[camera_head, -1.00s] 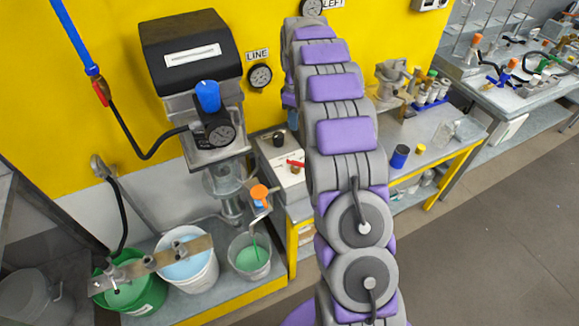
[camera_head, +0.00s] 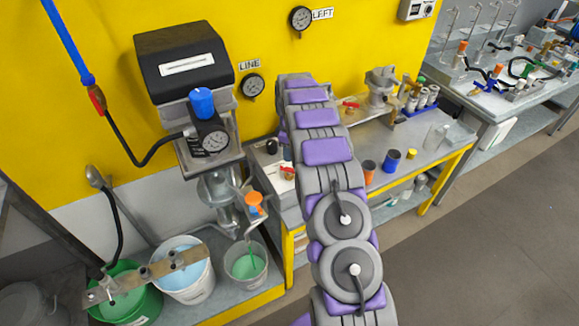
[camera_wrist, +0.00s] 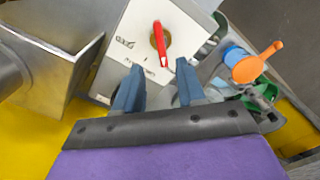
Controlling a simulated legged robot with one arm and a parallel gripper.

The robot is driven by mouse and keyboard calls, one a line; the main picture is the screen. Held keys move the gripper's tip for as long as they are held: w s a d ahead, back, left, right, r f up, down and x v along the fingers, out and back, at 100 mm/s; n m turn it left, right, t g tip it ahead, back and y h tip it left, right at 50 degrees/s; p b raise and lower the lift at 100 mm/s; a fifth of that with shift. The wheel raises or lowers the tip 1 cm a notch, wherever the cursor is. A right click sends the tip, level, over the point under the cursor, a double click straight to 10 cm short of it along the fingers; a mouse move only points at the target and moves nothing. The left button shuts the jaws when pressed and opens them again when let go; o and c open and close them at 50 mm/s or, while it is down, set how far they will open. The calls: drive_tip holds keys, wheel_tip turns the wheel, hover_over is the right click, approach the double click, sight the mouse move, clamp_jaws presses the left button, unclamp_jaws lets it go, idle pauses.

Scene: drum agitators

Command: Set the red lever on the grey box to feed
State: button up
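The grey box (camera_wrist: 135,68) has a pale top face with dark lettering too blurred to read; part of it also shows beside my arm in the head view (camera_head: 268,160). The red lever (camera_wrist: 160,45) sits on a brass hub on that face, its handle running down toward my gripper in the wrist view. The lever also shows as a small red piece in the head view (camera_head: 287,169). My gripper (camera_wrist: 157,82) is open and empty, its two blue-grey fingers apart, with the lever's tip between and just beyond them. I cannot tell whether they touch it. In the head view my arm hides the gripper.
An orange-handled valve (camera_head: 254,202) stands left of the box, above a bucket with green liquid (camera_head: 246,280). A black-topped machine (camera_head: 183,62) is on the yellow wall. A metal bench (camera_head: 425,135) with cups extends right. Open floor lies at lower right.

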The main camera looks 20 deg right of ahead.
sight(290, 170)
wheel_tip(290, 170, down, 8)
drive_tip(key=shift+r, duration=0.1)
idle(0.4)
drive_tip(key=shift+a, duration=0.1)
clamp_jaws()
